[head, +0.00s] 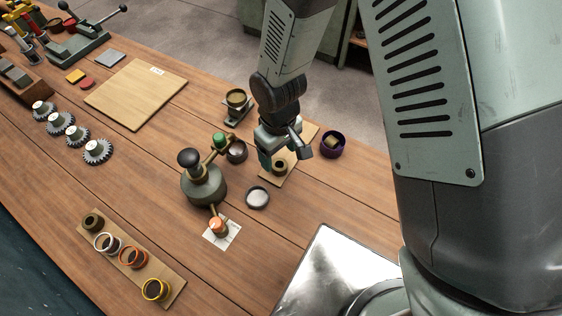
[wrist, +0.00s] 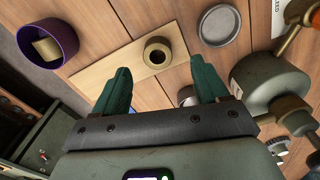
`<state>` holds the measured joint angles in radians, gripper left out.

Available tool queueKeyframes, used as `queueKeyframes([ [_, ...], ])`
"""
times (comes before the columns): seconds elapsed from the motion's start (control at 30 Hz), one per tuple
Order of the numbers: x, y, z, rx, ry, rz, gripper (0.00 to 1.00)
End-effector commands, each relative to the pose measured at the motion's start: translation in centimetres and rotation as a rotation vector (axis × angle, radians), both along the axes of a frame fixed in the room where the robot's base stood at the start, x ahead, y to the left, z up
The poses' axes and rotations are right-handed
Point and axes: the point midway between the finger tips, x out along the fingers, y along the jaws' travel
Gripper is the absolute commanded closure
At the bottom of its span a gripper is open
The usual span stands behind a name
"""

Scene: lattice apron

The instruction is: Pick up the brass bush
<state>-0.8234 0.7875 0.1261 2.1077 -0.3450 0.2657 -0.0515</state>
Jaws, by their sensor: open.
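A short, dark brass-coloured bush (head: 275,165) with a round hole stands upright on a small wooden board (head: 271,180). In the wrist view the bush (wrist: 149,46) lies just beyond the fingertips, roughly midway between them, on the same board (wrist: 100,75). My gripper (head: 285,157) is open above the board, with its fingers pointing down. In the wrist view my gripper (wrist: 163,76) has its two green fingers wide apart, with nothing between them. The fingers do not appear to touch the bush. My gripper partly hides the board in the head view.
A purple cup (head: 333,152) holding a brass-coloured piece stands right of the board. A grey pot-like device (head: 204,186) with knobs and a round shallow dish (head: 257,197) stand left. A rack (head: 172,291) of several rings lies front left. A metal plate (head: 325,265) lies front right.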

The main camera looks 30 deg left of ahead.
Motion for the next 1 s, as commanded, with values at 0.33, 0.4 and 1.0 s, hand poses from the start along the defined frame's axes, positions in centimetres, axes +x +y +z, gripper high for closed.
queueKeyframes([
  [0.33,0.5,0.4,-4.1,-0.002,0.002,-0.001,0.26],
  [0.4,0.5,0.4,-4.9,-0.002,0.002,-0.001,0.26],
  [1.0,0.5,0.4,-5.6,0.000,0.000,-0.001,0.68],
])
